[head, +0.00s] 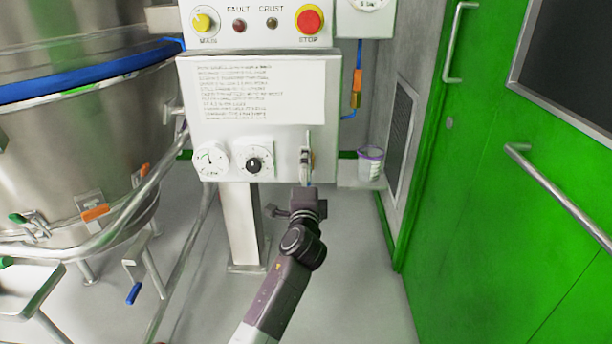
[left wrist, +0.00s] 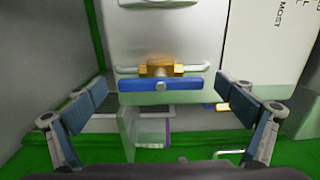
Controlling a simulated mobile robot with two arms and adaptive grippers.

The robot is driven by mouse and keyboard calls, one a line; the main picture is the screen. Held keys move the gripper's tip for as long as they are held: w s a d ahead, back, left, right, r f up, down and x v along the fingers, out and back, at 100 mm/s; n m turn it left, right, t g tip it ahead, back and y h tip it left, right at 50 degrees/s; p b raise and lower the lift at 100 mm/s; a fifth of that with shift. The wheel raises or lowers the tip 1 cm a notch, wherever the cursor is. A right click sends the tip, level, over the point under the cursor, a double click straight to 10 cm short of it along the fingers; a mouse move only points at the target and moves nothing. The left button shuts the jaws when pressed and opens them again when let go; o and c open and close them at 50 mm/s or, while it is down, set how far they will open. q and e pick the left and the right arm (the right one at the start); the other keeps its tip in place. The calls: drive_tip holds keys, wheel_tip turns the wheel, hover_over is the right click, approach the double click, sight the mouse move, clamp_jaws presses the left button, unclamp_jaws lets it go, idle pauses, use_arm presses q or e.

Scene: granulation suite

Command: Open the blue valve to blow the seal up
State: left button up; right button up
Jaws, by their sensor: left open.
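The blue valve shows in the left wrist view as a flat blue handle (left wrist: 150,86) in front of a brass body (left wrist: 160,68) on a thin pipe against a pale panel. In the head view the valve (head: 307,160) is small, at the lower right of the white control cabinet, partly hidden by my gripper. My left gripper (head: 305,198) is just below and in front of it. In the left wrist view this gripper (left wrist: 172,112) is open, with one finger on each side of the handle and apart from it. My right gripper is in neither view.
A gauge (head: 210,158) and a black dial knob (head: 254,164) sit left of the valve. A red stop button (head: 310,20) is above. A purple-rimmed cup (head: 370,164) is to the right. A steel vessel (head: 80,130) stands left and a green door (head: 490,150) right.

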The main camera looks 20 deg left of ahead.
use_arm(q)
drive_tip(key=shift+s, duration=0.1)
drive_tip(key=v, duration=1.2)
